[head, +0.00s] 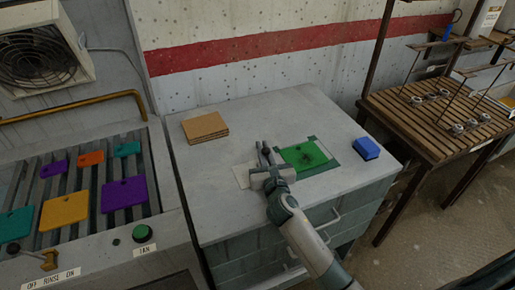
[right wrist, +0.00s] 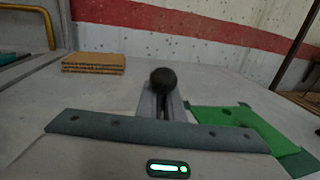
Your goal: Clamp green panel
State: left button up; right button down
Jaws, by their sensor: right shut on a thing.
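The green panel (head: 303,155) lies flat on a darker green plate (head: 330,167) on the grey bench top. It has a small hole and a dark patch, and also shows at the right of the right wrist view (right wrist: 228,117). My right gripper (head: 265,152) is just left of the panel, low over the bench. In the right wrist view its fingers (right wrist: 163,97) are shut on a dark round knob (right wrist: 163,78). What the knob is fixed to is hidden behind the fingers. My left gripper is not in view.
Brown boards (head: 205,127) are stacked at the bench's back left. A blue block (head: 366,148) is at the right. A pale sheet (head: 241,177) lies beside my gripper. A slatted rack (head: 90,190) holds several coloured panels. A wooden table (head: 420,115) stands at the right.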

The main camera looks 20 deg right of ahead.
jog(key=shift+w+d+r, duration=0.15)
jog(key=shift+d+r, duration=0.05)
jog(key=shift+r, duration=0.4)
jog(key=c, duration=1.8)
grip_release()
jog(key=shift+d, duration=0.15)
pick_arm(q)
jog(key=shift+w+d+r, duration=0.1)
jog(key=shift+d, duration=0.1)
pick_arm(e)
jog(key=shift+f, duration=0.15)
jog(key=shift+s+f, duration=0.25)
